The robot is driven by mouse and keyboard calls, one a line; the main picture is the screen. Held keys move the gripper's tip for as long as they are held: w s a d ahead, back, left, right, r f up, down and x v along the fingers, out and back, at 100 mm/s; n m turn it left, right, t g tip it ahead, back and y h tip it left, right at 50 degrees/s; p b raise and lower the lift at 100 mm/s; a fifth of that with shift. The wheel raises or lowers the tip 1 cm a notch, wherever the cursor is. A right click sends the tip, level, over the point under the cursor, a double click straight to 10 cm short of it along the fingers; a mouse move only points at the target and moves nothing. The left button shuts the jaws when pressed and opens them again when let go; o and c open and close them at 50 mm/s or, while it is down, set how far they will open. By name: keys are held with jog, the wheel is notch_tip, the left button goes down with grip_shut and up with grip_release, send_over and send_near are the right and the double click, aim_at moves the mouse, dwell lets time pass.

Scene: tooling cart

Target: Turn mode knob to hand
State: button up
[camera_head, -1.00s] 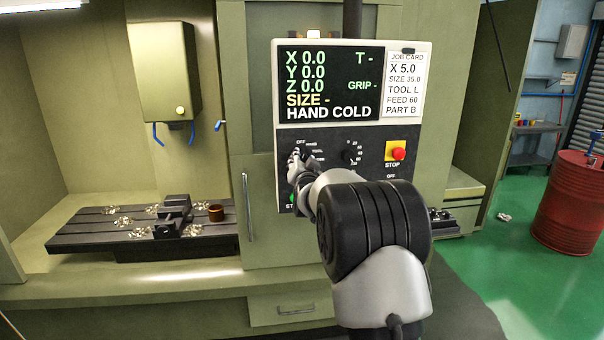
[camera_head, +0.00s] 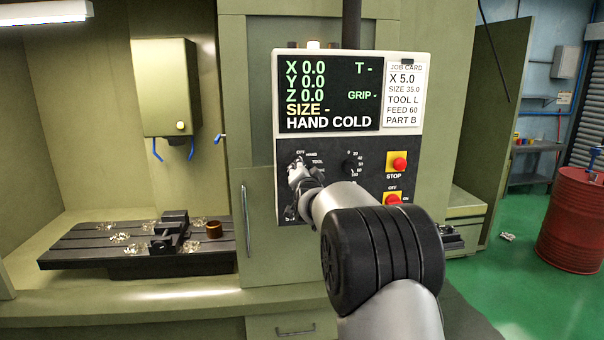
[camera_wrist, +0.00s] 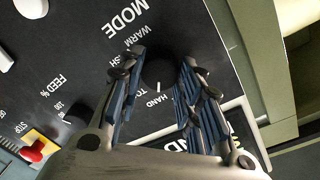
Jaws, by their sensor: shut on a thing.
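The dark round mode knob (camera_wrist: 158,72) sits on the black control panel, under the white word MODE in the wrist view. Its white tick faces the HAND label. My gripper (camera_wrist: 164,58) has one finger on each side of the knob and is shut on it. In the head view my gripper (camera_head: 299,168) is at the panel's left knob, which it mostly hides. The screen (camera_head: 331,88) above reads HAND COLD at the bottom.
The feed knob (camera_head: 350,167) is to the right. Red STOP button (camera_head: 399,164) and a red-yellow OFF/ON switch (camera_head: 393,199) are further right. A job card (camera_head: 403,95) is beside the screen. A cabinet handle (camera_head: 246,220) is left of the panel.

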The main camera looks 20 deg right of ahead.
jog(key=o, duration=1.1)
jog(key=shift+c, duration=0.2)
jog(key=v, duration=1.2)
jog(key=s+a+f+n+g+y+b, duration=0.1)
jog(key=s+a+f+n+g+y, duration=0.2)
jog(key=s+a, duration=0.5)
jog(key=s+a+f+n+g+y+b, duration=0.2)
jog(key=s+a+f+n, duration=0.3)
jog(key=s, duration=0.5)
jog(key=s+a+f+n+g, duration=0.1)
jog(key=s+f, duration=0.3)
jog(key=s, duration=0.4)
jog(key=s+a+f+n+g+b, duration=0.1)
jog(key=s+a+f+n+g, duration=0.1)
jog(key=s, duration=0.6)
jog(key=s+a+f+n+g, duration=0.2)
jog(key=s+f+g, duration=0.2)
jog(key=s, duration=0.5)
notch_tip(320, 180, down, 2)
jog(key=shift+a+f+y+b, duration=0.1)
jog(key=shift+a+y+b, duration=0.1)
jog(key=shift+y+b, duration=0.2)
